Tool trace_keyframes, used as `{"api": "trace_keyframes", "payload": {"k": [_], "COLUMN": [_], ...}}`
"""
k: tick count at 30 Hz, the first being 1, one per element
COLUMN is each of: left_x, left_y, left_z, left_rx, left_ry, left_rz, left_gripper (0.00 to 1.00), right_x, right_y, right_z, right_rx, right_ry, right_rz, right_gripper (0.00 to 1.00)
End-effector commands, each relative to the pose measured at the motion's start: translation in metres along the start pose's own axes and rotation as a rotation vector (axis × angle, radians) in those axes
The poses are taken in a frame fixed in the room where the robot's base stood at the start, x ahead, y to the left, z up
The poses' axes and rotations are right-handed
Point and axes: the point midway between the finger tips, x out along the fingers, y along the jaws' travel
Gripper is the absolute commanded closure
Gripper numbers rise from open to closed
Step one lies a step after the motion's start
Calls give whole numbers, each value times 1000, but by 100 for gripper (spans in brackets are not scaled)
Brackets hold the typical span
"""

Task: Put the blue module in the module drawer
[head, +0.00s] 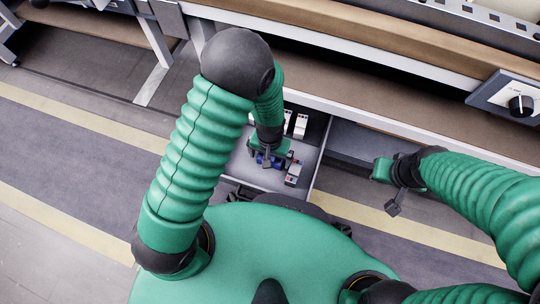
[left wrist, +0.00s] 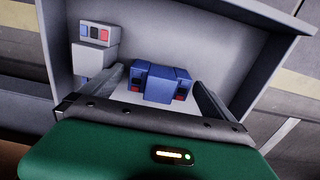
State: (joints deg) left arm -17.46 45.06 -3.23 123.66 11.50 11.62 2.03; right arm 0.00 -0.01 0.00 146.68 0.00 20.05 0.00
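The blue module (left wrist: 162,82) lies on the floor of the open drawer (head: 258,178). In the left wrist view it sits between the two fingers of my left gripper (left wrist: 165,88), with a small gap visible on each side. The fingers are spread, and I see no grip on the module. In the head view my left gripper (head: 267,158) is low inside the drawer and covers most of the blue module. My right gripper (head: 394,207) hangs to the right of the drawer, away from the module. Its fingers are too small to read.
White modules stand in the drawer: one at the back (head: 300,125) and one at the front right (head: 293,173). A white module (left wrist: 95,45) stands left of the blue one in the wrist view. The drawer walls are close around my left gripper. A workbench edge (head: 350,108) runs behind.

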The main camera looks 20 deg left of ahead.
Motion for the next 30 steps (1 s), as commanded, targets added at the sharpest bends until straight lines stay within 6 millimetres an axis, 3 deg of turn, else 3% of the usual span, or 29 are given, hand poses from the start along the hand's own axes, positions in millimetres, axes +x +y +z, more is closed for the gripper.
{"api": "trace_keyframes", "payload": {"k": [5,8,21,25,30], "left_x": [-4,-21,-144,-162,-168], "left_y": [0,0,0,0,0], "left_z": [0,-1,-1,-1,0], "left_rx": [0,0,0,1,0], "left_ry": [0,2,2,0,-2], "left_rz": [0,0,0,0,0], "left_gripper": [0,0,0,0,0], "right_x": [-3,-15,-94,-103,-105], "right_y": [0,0,0,0,0], "right_z": [-1,-4,-22,-24,-25], "right_rx": [0,0,0,0,0], "right_ry": [0,0,0,0,0], "right_rz": [0,0,0,0,0], "right_gripper": [78,78,78,78,78]}}
